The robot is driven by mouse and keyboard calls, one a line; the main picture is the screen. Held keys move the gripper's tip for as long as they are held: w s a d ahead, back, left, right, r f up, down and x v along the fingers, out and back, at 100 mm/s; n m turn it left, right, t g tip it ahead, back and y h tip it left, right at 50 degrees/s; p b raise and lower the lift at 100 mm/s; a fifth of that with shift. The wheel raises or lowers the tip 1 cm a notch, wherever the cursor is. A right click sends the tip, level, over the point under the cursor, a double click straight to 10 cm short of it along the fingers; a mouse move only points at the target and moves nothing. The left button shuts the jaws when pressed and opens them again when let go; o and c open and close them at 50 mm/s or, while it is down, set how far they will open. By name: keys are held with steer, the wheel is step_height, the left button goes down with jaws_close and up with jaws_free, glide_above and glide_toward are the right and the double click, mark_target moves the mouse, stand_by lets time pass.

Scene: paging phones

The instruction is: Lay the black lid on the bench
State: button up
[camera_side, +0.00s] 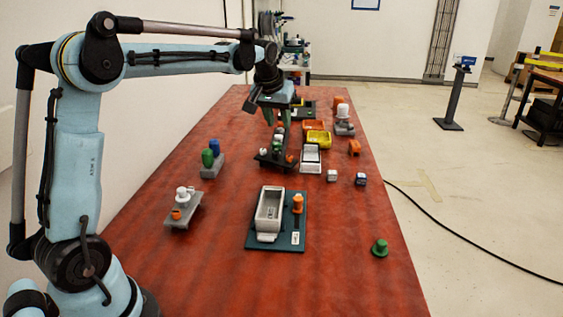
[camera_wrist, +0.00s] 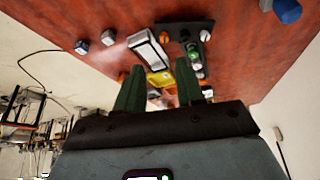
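My gripper (camera_side: 279,116) hangs above the far middle of the red bench, over or near a dark plate (camera_side: 268,157). Its two green fingers stand apart in the wrist view (camera_wrist: 159,90), with nothing seen between their tips. The dark plate (camera_wrist: 179,27) carries a green and white upright part (camera_wrist: 194,52) and small orange parts. I cannot pick out a black lid for certain in either view; dark shapes around the plate are too small to tell, and the gripper partly hides that area from the side.
A pale tray (camera_side: 311,158) and a yellow tray (camera_side: 319,139) stand right of the dark plate. Nearer are a teal board (camera_side: 262,242) with a grey box, and a green knobbed piece (camera_side: 380,248). The red bench (camera_side: 345,225) is bare between the board and that piece.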

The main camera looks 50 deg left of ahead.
steer(key=n, duration=0.2)
glide_toward(276, 152)
steer(key=shift+g, duration=0.4)
steer(key=x, duration=0.8)
steer(key=shift+w+r, duration=0.1)
steer(key=shift+w, duration=0.25)
steer(key=shift+c, duration=0.3)
jaws_close()
